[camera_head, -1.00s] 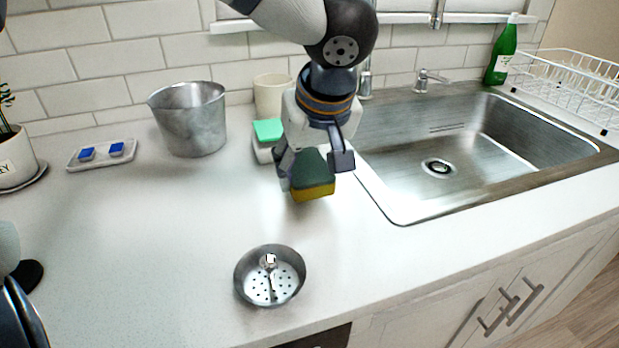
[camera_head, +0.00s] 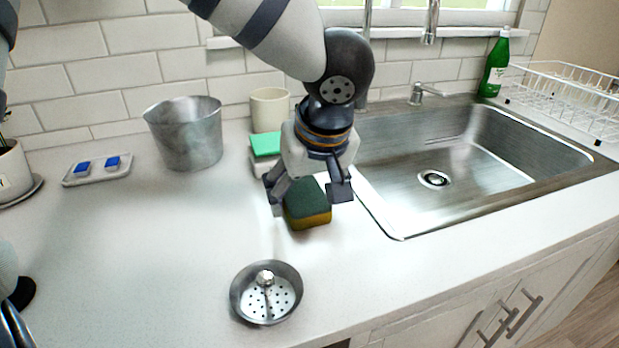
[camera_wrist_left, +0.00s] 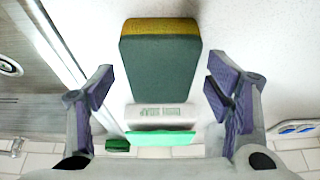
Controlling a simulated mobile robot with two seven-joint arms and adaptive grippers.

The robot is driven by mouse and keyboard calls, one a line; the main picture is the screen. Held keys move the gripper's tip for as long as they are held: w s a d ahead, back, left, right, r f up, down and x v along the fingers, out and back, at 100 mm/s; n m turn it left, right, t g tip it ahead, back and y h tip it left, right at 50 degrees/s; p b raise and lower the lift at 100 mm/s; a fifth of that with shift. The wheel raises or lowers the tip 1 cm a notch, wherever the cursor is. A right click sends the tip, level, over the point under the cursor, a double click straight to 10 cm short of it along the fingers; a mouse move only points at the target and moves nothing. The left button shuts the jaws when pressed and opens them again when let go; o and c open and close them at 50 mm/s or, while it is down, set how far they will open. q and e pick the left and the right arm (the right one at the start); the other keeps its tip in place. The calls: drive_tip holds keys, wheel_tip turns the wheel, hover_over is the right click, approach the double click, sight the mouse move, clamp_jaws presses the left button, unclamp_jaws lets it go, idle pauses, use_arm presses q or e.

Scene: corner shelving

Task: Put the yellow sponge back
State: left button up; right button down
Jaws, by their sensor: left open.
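The yellow sponge (camera_head: 309,208), with a dark green scouring top and a yellow side, sits on the counter left of the sink. It also shows in the left wrist view (camera_wrist_left: 160,68), upper middle. My left gripper (camera_head: 308,198) is open, its fingers at either side of the sponge's rear part. In the left wrist view, the gripper (camera_wrist_left: 160,88) has visible gaps between both fingers and the sponge. My right gripper is not in view.
Behind the sponge stands a white block with a light green top (camera_head: 266,145) and a cream cup (camera_head: 270,108). A metal pot (camera_head: 186,135) stands left. A metal strainer (camera_head: 267,292) lies in front. The sink (camera_head: 470,160) is right. Counter between pot and strainer is clear.

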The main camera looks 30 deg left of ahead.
use_arm(q)
drive_tip(key=v, duration=1.1)
drive_tip(key=shift+s+r, duration=0.1)
